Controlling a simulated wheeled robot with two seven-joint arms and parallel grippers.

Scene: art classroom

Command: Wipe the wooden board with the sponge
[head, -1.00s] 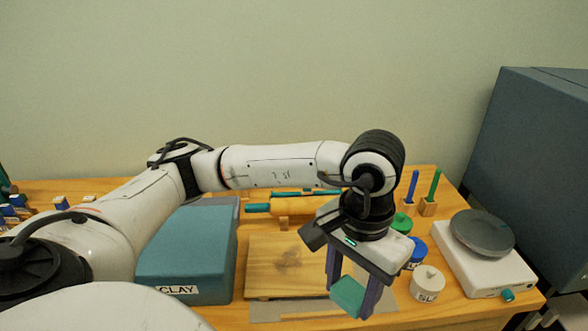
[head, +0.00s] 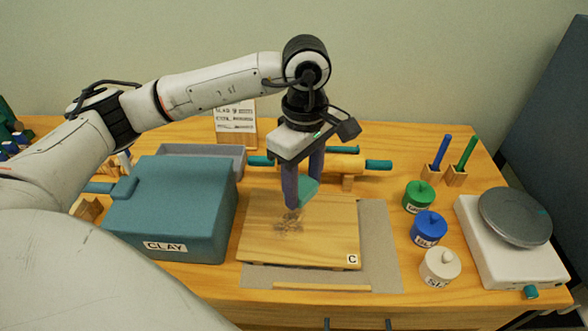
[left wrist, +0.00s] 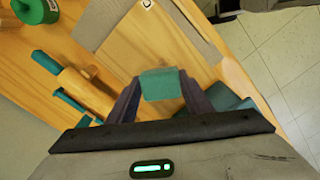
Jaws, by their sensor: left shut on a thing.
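The wooden board (head: 325,228) lies on a grey mat in the middle of the table. A dark smudge (head: 289,224) marks its left part, and a "C" label sits at its front right corner. My left gripper (head: 300,200) is above the back part of the board, shut on the teal sponge (head: 306,190). In the left wrist view the sponge (left wrist: 161,84) sits between the two fingers, with the board (left wrist: 155,45) beyond it. I cannot tell whether the sponge touches the board. My right gripper is not in view.
A teal clay box (head: 175,205) stands left of the board. A rolling pin (head: 335,164) lies on a stand behind it. Green (head: 418,196), blue (head: 428,228) and white (head: 440,267) jars and a scale (head: 512,240) stand to the right. A thin wooden stick (head: 308,287) lies in front.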

